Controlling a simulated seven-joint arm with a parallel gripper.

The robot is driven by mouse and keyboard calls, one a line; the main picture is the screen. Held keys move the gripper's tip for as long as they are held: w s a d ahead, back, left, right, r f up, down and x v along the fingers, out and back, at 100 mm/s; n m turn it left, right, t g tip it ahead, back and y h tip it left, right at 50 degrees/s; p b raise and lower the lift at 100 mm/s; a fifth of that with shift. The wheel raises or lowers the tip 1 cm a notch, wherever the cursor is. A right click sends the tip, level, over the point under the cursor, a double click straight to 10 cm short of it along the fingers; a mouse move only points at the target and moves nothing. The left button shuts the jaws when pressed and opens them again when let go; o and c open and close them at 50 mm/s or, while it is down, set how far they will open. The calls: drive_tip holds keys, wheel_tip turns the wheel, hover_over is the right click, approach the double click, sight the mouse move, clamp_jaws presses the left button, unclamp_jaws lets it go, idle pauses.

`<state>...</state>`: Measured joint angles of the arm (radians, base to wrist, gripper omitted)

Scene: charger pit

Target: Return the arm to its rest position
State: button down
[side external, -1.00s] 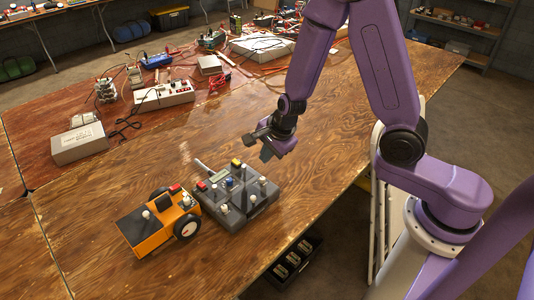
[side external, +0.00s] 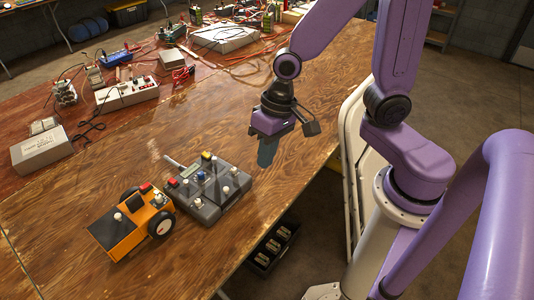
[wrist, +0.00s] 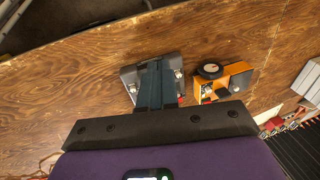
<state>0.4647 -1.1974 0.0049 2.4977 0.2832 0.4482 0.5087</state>
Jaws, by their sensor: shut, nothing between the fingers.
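My gripper (side external: 267,153) hangs above the wooden table, to the right of the grey charger box and clear of it. Its fingers (wrist: 155,85) are together with nothing between them, and in the wrist view they cover the middle of the box. The grey charger box (side external: 232,184), with coloured buttons and white knobs, lies flat on the table; its edge also shows in the wrist view (wrist: 129,75). An orange wheeled vehicle (side external: 123,229) stands directly left of the box; it also shows in the wrist view (wrist: 237,70). Whether the two touch is unclear.
A wooden table (side external: 100,185) carries power strips (side external: 127,94), a grey case (side external: 40,151) and tangled cables along its far left side. A black bin (side external: 272,246) sits below the near edge. The table right of the box is bare.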

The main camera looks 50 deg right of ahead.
drive_tip(key=s+d+r+n+h, duration=0.1)
drive_tip(key=s+d+r+n, duration=0.1)
drive_tip(key=s+n, duration=0.4)
drive_tip(key=s+d+r+n+h, duration=0.1)
drive_tip(key=s+d+r+n, duration=0.2)
drive_tip(key=s+d+n, duration=0.2)
drive_tip(key=shift+s+r+n+g, duration=0.15)
drive_tip(key=shift+s+n+g, duration=0.15)
drive_tip(key=shift+s+n, duration=0.55)
drive_tip(key=shift+w+d, duration=0.1)
idle(0.5)
